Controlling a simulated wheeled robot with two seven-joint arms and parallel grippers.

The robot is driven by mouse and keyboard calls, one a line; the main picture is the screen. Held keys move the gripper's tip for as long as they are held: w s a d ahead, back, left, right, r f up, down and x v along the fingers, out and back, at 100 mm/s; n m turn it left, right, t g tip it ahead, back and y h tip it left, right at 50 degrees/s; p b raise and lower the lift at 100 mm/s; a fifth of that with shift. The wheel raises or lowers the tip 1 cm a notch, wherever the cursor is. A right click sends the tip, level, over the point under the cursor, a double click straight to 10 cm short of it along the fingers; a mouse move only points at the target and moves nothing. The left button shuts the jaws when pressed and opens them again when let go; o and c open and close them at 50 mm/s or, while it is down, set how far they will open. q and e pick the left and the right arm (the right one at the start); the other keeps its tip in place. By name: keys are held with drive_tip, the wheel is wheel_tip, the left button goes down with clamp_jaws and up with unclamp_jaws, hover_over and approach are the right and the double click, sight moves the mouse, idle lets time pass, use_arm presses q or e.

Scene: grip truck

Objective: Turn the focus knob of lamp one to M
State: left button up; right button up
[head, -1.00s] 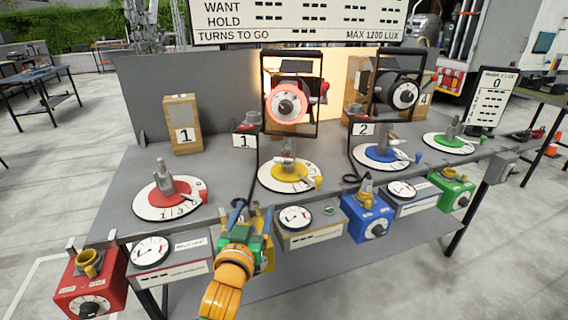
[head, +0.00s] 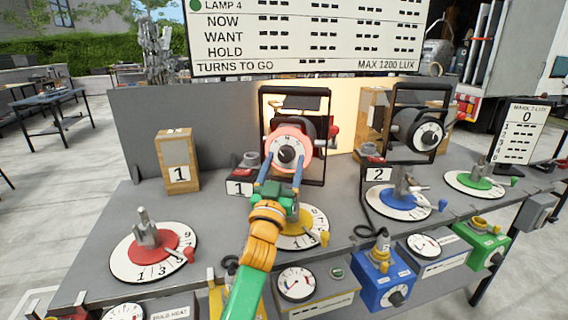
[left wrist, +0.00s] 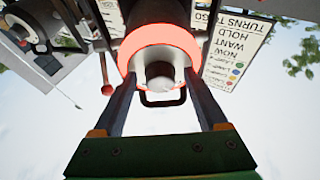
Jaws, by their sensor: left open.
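Lamp one (head: 318,128) stands in a black frame behind the card marked 1 (head: 239,188). Its front has a red-pink ring (head: 303,142) around a pale dial with a dark focus knob (head: 286,155) at the centre. The left wrist view shows the glowing ring (left wrist: 160,34) and the knob (left wrist: 160,74). My left gripper (head: 282,172) is open in front of the lamp face, its blue fingers pointing at the dial. In the left wrist view the fingertips (left wrist: 160,82) lie either side of the knob, with gaps. I cannot read an M mark. My right gripper is not in view.
Lamp two (head: 417,133) stands to the right in its own frame. The bench carries round dials, including a red one (head: 150,247) and a blue one (head: 398,197). A wooden block (head: 178,150) stands at left. A large board (head: 305,38) is behind.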

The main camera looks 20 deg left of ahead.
use_arm(q)
drive_tip(key=shift+s+r, duration=0.15)
drive_tip(key=shift+s, duration=0.1)
drive_tip(key=shift+c, duration=0.9)
clamp_jaws()
drive_tip(key=shift+r, duration=0.1)
drive_tip(key=m+h+p, duration=0.2)
drive_tip(key=m, duration=0.1)
drive_tip(key=m+p, duration=0.1)
drive_tip(key=m, duration=0.1)
drive_tip(key=shift+a+r+h+p, duration=0.2)
drive_tip(key=shift+r+h+p, duration=0.05)
drive_tip(key=shift+h+p, duration=0.15)
drive_tip(key=m+h+p, duration=0.1)
drive_tip(key=m, duration=0.1)
drive_tip(key=m+g+h+p, duration=0.1)
drive_tip(key=m+p, duration=0.1)
drive_tip(key=m, duration=0.1)
drive_tip(key=shift+a, duration=0.1)
drive_tip(key=shift+m+g+h+p, duration=0.3)
drive_tip(key=shift+m+h+p, duration=0.35)
drive_tip(key=shift+m, duration=0.65)
